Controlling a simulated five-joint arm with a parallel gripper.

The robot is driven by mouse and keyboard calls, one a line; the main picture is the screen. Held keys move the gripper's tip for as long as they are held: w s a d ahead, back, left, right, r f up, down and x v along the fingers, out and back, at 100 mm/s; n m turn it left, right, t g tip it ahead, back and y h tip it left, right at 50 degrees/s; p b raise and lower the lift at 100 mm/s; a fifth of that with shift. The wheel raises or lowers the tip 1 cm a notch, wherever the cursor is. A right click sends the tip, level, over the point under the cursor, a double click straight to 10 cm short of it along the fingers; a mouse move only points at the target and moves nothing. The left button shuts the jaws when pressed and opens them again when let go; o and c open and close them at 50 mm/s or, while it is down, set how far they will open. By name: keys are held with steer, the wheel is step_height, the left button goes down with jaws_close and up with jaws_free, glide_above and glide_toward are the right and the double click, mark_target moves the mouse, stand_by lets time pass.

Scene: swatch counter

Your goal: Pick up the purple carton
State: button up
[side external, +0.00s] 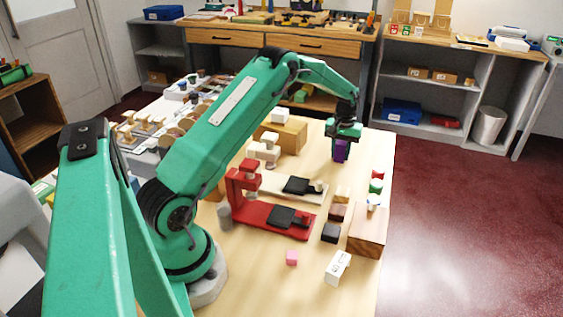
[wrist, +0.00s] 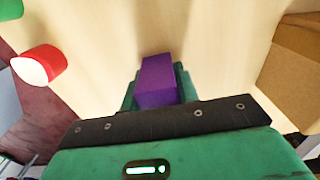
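The purple carton (side external: 340,151) is upright directly below my gripper (side external: 343,131), near the far right part of the wooden table in the side view. In the wrist view the purple carton (wrist: 159,80) sits between the two green fingers of my gripper (wrist: 160,90), with a finger close against each side. The gripper looks shut on it. I cannot tell whether the carton's bottom touches the table.
A red piece with a white end (wrist: 41,66) lies left in the wrist view; a brown box (wrist: 292,58) is at right.

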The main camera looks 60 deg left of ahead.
mark_target(343, 143)
steer(key=shift+c, duration=0.6)
steer(key=shift+r, duration=0.2)
steer(key=shift+r, duration=0.55)
steer(key=r, duration=0.3)
steer(key=shift+d+r, duration=0.1)
steer(key=shift+d, duration=0.25)
steer(key=s+d+r, duration=0.1)
steer(key=d+r, duration=0.5)
steer(key=d, duration=0.5)
steer(key=shift+s+r, duration=0.2)
steer(key=shift+s, duration=0.1)
steer(key=shift+a, duration=0.15)
